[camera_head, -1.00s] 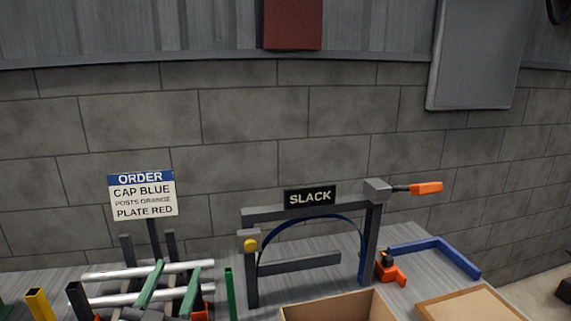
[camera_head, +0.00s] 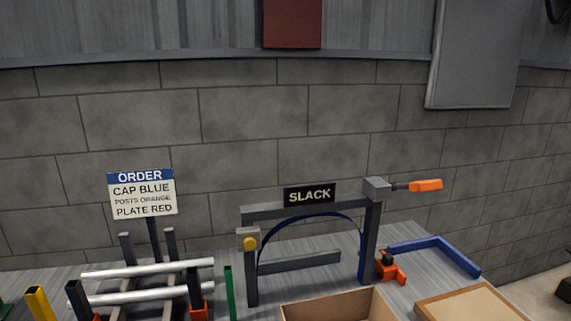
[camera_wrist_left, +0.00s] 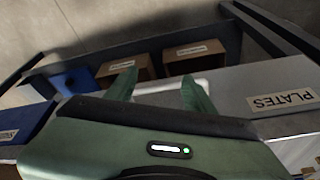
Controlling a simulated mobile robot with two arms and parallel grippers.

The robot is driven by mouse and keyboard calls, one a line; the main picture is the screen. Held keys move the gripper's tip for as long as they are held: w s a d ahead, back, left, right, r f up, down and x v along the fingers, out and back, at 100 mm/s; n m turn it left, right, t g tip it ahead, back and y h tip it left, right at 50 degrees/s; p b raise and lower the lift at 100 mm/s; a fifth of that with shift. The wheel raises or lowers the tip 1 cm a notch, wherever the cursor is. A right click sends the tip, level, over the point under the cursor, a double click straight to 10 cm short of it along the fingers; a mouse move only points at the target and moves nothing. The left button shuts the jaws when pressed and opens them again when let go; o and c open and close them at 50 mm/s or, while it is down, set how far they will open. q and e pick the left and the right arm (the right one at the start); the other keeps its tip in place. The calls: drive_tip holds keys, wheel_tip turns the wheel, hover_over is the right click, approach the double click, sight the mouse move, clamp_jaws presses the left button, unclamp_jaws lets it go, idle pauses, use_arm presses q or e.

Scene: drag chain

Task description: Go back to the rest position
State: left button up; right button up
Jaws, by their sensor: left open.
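My left gripper shows only in the left wrist view (camera_wrist_left: 158,90). Its two green fingers are apart with nothing held between them. The fingers point toward two brown boxes and a pale surface behind them. In the head view neither of my grippers shows. The rack with two silver rails (camera_head: 148,268) is in plain view there at the lower left, with nothing of mine over it. My right gripper is in no view.
The SLACK frame (camera_head: 310,211) with a blue arched strip stands mid-table. An order sign (camera_head: 142,194) stands left of it. A cardboard box (camera_head: 335,306) sits in front. In the wrist view are a brown box (camera_wrist_left: 193,62), a blue bin (camera_wrist_left: 75,80) and a PLATES label (camera_wrist_left: 282,99).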

use_arm(q)
drive_tip(key=s+f+g+b, duration=0.1)
drive_tip(key=s+f+b, duration=0.25)
drive_tip(key=f, duration=2.25)
drive_tip(key=s+a+f+g+b, duration=0.1)
drive_tip(key=s+a+f+b, duration=0.1)
drive_tip(key=s+f, duration=1.4)
drive_tip(key=shift+a+f, duration=0.5)
drive_tip(key=shift+a, duration=0.1)
